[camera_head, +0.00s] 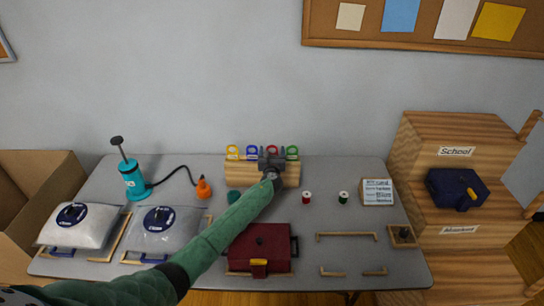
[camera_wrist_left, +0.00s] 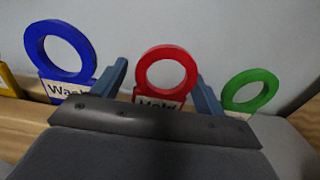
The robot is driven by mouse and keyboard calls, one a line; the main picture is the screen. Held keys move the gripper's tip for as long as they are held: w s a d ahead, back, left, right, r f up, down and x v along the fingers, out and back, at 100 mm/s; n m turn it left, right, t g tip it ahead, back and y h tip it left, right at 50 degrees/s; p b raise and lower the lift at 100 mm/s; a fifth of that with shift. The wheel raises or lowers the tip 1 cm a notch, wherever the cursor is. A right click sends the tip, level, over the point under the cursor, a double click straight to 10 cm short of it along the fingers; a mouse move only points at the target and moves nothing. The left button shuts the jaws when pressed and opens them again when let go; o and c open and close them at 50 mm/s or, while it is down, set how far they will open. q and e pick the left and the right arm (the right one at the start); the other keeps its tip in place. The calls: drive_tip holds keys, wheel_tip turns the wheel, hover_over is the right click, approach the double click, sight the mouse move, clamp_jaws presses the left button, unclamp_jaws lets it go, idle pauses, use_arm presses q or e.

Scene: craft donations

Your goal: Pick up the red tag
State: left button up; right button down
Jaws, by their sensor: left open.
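The red tag (camera_head: 271,149) stands upright in a wooden rack (camera_head: 236,174) at the back of the table. In the left wrist view, the red tag (camera_wrist_left: 166,50) shows a ring top and a white label, its lower part hidden behind my gripper. My left gripper (camera_head: 271,160) is at the rack, in front of the red tag. In the left wrist view, its two blue-grey fingers (camera_wrist_left: 160,88) are open, one on each side of the tag; I see gaps between fingers and ring.
A blue tag (camera_wrist_left: 36,50) and a green tag (camera_wrist_left: 233,90) stand close outside the fingers. A yellow tag (camera_head: 232,151) is further left. A red box (camera_head: 258,243) lies under my forearm. A teal pump (camera_head: 132,178) and thread spools (camera_head: 306,197) stand apart.

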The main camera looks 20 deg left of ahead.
use_arm(q)
drive_tip(key=c, duration=1)
use_arm(e)
drive_tip(key=shift+s, duration=0.1)
